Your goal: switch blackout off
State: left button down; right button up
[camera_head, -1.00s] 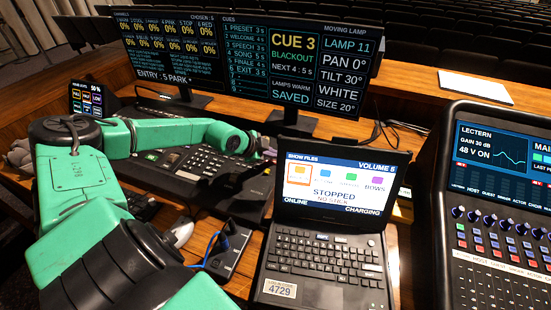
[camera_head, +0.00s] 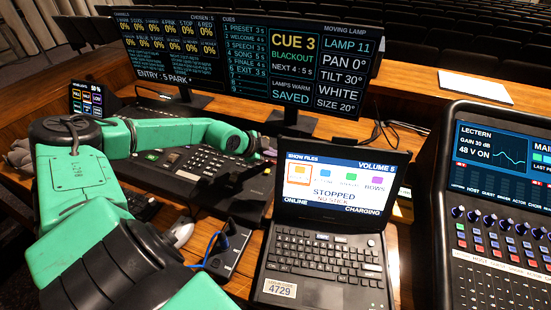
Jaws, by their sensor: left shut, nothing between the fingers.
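The lighting desk (camera_head: 160,182), a dark console with keys and faders, stands at centre left, partly hidden by my green left arm. My left gripper (camera_head: 264,153) is at the end of that arm, over the right back part of the desk. It is small and dark here and looks shut and empty; I cannot tell whether it touches a control. The cue screen (camera_head: 293,60) above reads CUE 3 with BLACKOUT in green. I cannot pick out a blackout switch. My right gripper is not in view.
An open laptop (camera_head: 325,255) stands in front at centre, showing STOPPED. A sound mixer (camera_head: 497,240) fills the right. A small screen (camera_head: 87,98) stands at the left. A mouse (camera_head: 180,232) and a small black box (camera_head: 228,250) lie near the arm. White paper (camera_head: 480,86) lies behind.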

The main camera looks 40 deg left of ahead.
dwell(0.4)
pick_arm(q)
jog(key=shift+f+b, duration=0.4)
jog(key=shift+f, duration=0.05)
jog(key=shift+f+b, duration=0.4)
dwell(0.3)
jog(key=shift+r+p, duration=0.7)
jog(key=shift+r, duration=0.2)
notch_tip(320, 180, up, 6)
jog(key=p, duration=0.4)
